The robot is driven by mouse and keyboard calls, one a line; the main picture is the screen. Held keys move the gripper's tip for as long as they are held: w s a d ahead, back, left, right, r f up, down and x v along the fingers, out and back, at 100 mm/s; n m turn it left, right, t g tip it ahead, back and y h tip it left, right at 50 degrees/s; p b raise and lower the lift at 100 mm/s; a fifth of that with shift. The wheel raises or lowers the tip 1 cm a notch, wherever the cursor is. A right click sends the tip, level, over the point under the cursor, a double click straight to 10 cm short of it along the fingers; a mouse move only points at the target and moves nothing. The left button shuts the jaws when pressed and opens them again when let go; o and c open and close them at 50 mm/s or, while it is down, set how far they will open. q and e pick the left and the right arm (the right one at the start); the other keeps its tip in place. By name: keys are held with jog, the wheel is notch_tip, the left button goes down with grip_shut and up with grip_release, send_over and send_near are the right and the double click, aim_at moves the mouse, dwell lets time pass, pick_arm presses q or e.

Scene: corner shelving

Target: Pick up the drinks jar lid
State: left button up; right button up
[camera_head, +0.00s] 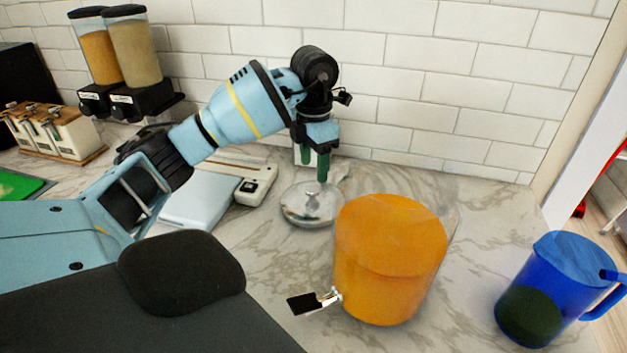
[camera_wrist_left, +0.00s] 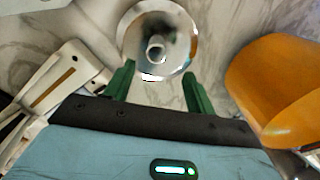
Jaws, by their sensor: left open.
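The drinks jar lid (camera_head: 308,206) is a round, shiny metal disc with a central knob, lying on the marble counter behind and left of the orange drinks jar (camera_head: 390,262). In the left wrist view the lid (camera_wrist_left: 178,38) shows its knob (camera_wrist_left: 156,50) just beyond the fingertips. My left gripper (camera_head: 315,170) points down above the lid, with its green fingers apart and nothing between them. In the left wrist view the left gripper (camera_wrist_left: 158,85) is open, its fingertips near the lid's closer rim. My right gripper is not in view.
The orange jar, with a tap at its front, stands close to the lid's right. A white kitchen scale (camera_head: 205,195) lies to the left. A blue jug (camera_head: 545,285) stands at the far right. A tiled wall (camera_head: 450,90) closes the back.

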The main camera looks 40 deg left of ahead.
aim_at(312, 189)
pick_arm(q)
jog(key=shift+f, duration=0.55)
jog(key=f, duration=0.3)
jog(key=shift+a+f, duration=0.25)
jog(key=shift+a, duration=0.05)
jog(key=shift+f, duration=0.55)
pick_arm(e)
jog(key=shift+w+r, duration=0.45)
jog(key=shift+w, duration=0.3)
pick_arm(q)
jog(key=shift+c, duration=0.2)
jog(key=c, duration=1)
grip_shut()
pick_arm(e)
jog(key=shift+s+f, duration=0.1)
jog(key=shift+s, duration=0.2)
